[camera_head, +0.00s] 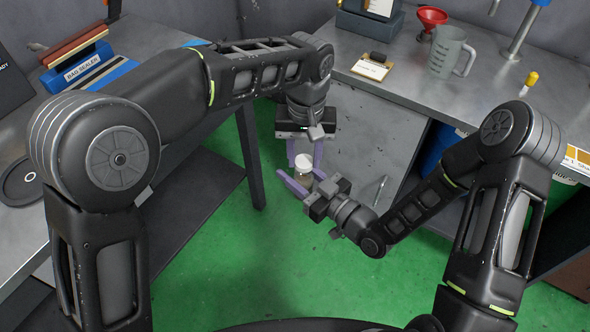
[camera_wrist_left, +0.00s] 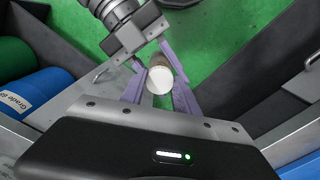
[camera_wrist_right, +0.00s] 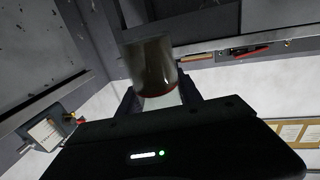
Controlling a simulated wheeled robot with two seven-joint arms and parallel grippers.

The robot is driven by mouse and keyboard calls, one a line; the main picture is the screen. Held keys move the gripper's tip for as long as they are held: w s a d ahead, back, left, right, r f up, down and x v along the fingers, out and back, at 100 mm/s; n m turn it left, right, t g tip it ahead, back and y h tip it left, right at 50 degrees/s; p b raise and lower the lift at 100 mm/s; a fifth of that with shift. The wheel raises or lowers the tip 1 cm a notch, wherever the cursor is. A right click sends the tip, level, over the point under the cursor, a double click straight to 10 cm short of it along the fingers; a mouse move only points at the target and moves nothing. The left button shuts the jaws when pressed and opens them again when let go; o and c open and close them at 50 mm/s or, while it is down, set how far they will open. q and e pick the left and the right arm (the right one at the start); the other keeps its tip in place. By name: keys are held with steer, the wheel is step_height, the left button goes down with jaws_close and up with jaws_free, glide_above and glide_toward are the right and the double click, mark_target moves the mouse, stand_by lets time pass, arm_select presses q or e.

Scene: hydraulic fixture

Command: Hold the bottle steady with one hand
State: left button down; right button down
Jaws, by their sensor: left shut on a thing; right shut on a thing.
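A small bottle with a pale, whitish cap (camera_head: 303,161) is held in the air between my two grippers, in the middle of the head view. In the left wrist view its round cap (camera_wrist_left: 160,80) faces the camera, with the brownish body behind it. My left gripper (camera_head: 304,166) comes from above, its purple fingers shut on the bottle near the cap end. My right gripper (camera_head: 298,182) comes from the lower right, also shut on the bottle. In the right wrist view the dark, glassy body (camera_wrist_right: 150,62) stands between the fingers. The fingers hide part of the bottle.
The right workbench (camera_head: 410,85) carries a grey measuring jug (camera_head: 449,52), a red funnel (camera_head: 431,17) and a clipboard (camera_head: 372,68). A blue bag sealer (camera_head: 82,66) stands on the left table. Green floor (camera_head: 215,255) lies open below the grippers.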

mark_target(304, 183)
arm_select(q)
steer(key=shift+s, duration=0.1)
stand_by(0.7)
steer(key=shift+f, duration=0.85)
steer(key=shift+f, duration=0.6)
stand_by(0.3)
